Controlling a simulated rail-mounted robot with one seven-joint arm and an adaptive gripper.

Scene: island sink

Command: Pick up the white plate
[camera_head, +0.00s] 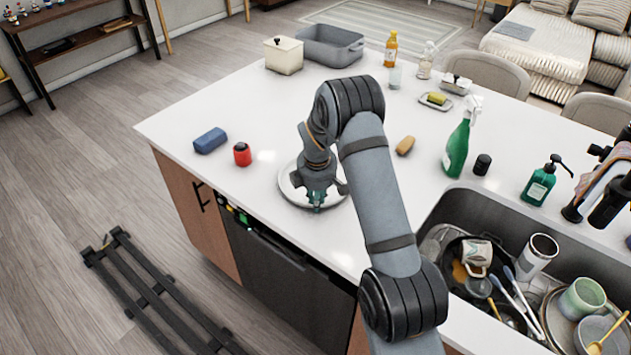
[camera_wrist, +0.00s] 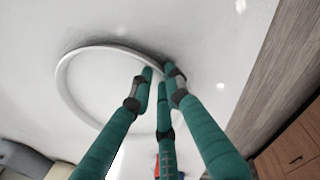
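The white plate (camera_head: 289,190) lies on the white counter near its front edge, under my gripper. In the wrist view the plate (camera_wrist: 62,88) shows as a round white rim around a pale centre. My gripper (camera_head: 317,204) points down at the plate. In the wrist view its green fingers (camera_wrist: 158,71) come together at the right part of the rim, one on the inner side and the others on or outside the rim. A small gap shows between the fingertips. I cannot tell whether they press on the rim. The fingers and wrist hide part of the plate.
A red object (camera_head: 242,154) and a blue sponge (camera_head: 210,140) stand left of the plate. The sink (camera_head: 520,215) with piled dishes is at lower right.

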